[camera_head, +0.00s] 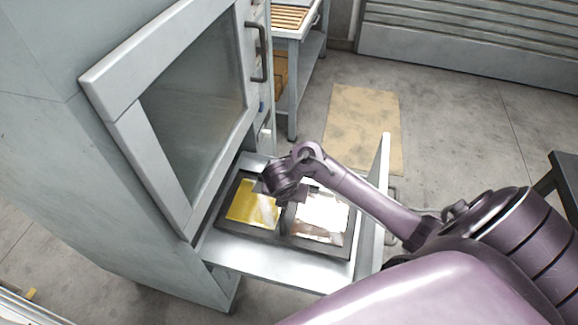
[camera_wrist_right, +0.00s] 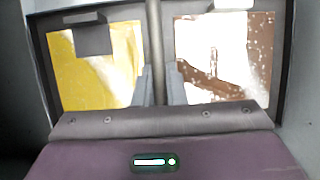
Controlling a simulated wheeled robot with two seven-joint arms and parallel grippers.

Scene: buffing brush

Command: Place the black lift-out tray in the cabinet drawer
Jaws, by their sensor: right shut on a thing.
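The black lift-out tray (camera_head: 268,238) is within the outline of the open cabinet drawer (camera_head: 275,266) in the head view. It has a yellow compartment on the left and a white-and-brown one on the right. My right gripper (camera_head: 284,199) is over the tray's middle. In the right wrist view, the gripper's fingers (camera_wrist_right: 160,86) are shut on the central divider of the tray (camera_wrist_right: 155,40). I cannot tell whether the tray's underside touches the drawer floor. My left gripper is not in view.
The grey cabinet's framed glass door (camera_head: 190,120) stands directly left of the drawer. The drawer's upright front panel (camera_head: 376,190) is on the right, behind my right arm. A workbench (camera_head: 298,40) stands behind, and a tan mat (camera_head: 362,125) lies on the open floor.

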